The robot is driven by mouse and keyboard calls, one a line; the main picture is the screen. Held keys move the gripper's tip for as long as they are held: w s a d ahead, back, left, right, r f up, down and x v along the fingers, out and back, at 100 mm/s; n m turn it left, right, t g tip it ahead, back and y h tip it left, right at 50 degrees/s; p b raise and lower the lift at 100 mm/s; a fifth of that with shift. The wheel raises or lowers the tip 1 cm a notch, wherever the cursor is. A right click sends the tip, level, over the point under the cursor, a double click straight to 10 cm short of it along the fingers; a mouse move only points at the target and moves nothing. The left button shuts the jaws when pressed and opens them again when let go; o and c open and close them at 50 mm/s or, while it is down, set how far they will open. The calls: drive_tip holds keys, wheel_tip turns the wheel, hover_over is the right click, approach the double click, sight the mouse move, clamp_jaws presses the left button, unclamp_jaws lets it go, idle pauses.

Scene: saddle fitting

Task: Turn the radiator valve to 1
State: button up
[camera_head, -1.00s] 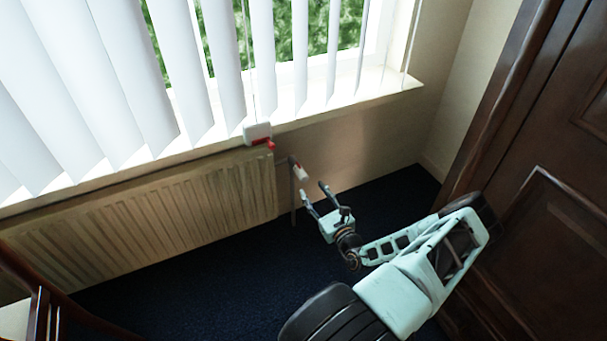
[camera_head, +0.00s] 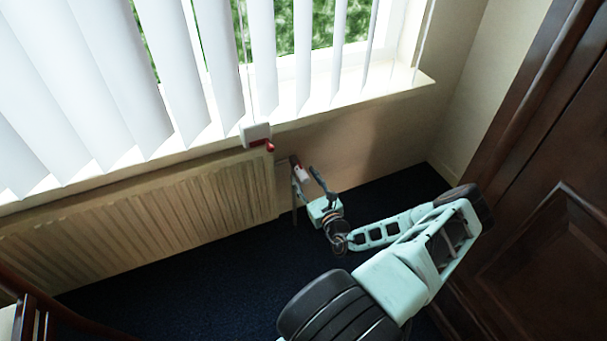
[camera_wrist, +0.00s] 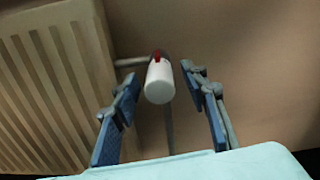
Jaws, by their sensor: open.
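The radiator valve (camera_wrist: 160,82) has a white cylindrical head with a red mark near its far end. It sits on a pipe at the right end of the radiator. In the head view the valve (camera_head: 301,173) is small and partly covered by my gripper. My gripper (camera_head: 308,173) is open, with its fingers pointing at the valve. In the wrist view my gripper (camera_wrist: 160,92) has one finger on each side of the valve head, with gaps on both sides. I cannot tell how deep the head lies between the fingertips. No number can be read on it.
The ribbed radiator (camera_head: 150,210) stands left of the valve under the windowsill (camera_head: 350,105). A white box with a red part (camera_head: 256,136) is at the radiator's top right corner. Dark carpet (camera_head: 190,285) is clear below. A dark wooden door (camera_head: 540,220) is at right.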

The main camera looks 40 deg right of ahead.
drive_tip(key=shift+w, duration=0.25)
drive_tip(key=shift+c, duration=0.7)
clamp_jaws()
